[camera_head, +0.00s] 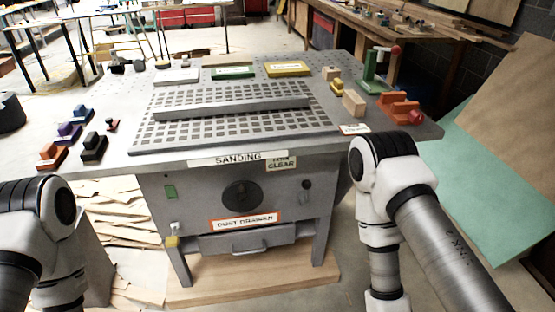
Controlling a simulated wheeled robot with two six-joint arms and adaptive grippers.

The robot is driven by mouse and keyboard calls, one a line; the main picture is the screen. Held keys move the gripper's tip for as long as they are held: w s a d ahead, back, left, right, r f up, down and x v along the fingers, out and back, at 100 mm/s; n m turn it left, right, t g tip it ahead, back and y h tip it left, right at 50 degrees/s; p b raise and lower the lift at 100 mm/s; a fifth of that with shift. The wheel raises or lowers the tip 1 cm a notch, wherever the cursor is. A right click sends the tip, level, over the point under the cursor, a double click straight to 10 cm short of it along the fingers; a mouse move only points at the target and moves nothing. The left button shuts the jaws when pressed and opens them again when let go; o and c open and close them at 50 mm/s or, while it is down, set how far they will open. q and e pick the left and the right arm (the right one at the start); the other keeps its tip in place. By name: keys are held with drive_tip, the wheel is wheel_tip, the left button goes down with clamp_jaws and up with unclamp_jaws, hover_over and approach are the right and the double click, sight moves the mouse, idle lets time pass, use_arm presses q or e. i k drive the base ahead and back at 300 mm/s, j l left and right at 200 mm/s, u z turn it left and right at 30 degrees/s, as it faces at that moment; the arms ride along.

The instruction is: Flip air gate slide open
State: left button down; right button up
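A grey sanding table (120,150) labelled "SANDING" stands in front of me. No part readable as "air gate" shows, so I cannot tell which piece is the slide. Possible parts are a green upright fixture with a red knob (375,70) at the back right, an orange block piece (400,108) at the right edge, and a small yellow piece (172,242) by the left front leg. A small label (354,129) near the right front corner is too small to read. My arms show at the lower left and right; both grippers are outside the view.
A long grey bar (232,108) lies across the perforated top. Coloured blocks (70,133) sit at the left edge. A dust drawer (246,240) is below the front. Leaning boards (500,150) stand at the right, and wood scraps (120,220) lie at the left.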

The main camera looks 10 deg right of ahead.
sight(113, 124)
drive_tip(key=i+l, duration=0.2)
drive_tip(key=i, duration=0.2)
drive_tip(key=i+l+u, duration=0.1)
drive_tip(key=i, duration=0.35)
drive_tip(key=l, duration=0.1)
